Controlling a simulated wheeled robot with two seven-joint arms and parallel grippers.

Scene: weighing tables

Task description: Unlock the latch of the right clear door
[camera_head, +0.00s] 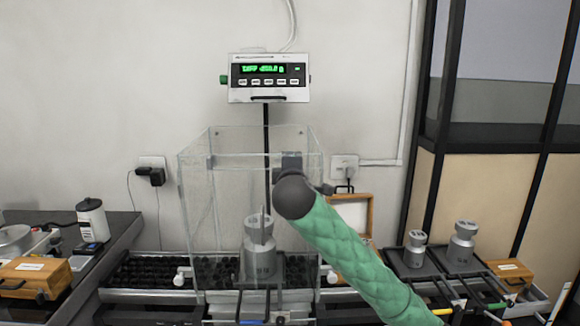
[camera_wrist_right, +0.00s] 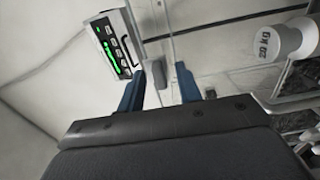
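The clear weighing box (camera_head: 215,210) stands on the scale at the centre of the head view. Its right clear door (camera_head: 316,225) is partly covered by my right arm. I cannot make out the latch for certain; a small grey part (camera_head: 328,189) shows just right of my wrist. My right gripper (camera_head: 291,162) is at the upper right part of the box, its fingers mostly hidden there. My left gripper is out of view.
A grey weight (camera_head: 262,255) stands inside the box; a 20 kg weight also shows in the wrist view (camera_wrist_right: 282,40). White knobs (camera_head: 182,276) flank the box low down. More weights (camera_head: 463,243) and an open wooden case (camera_head: 352,209) stand right.

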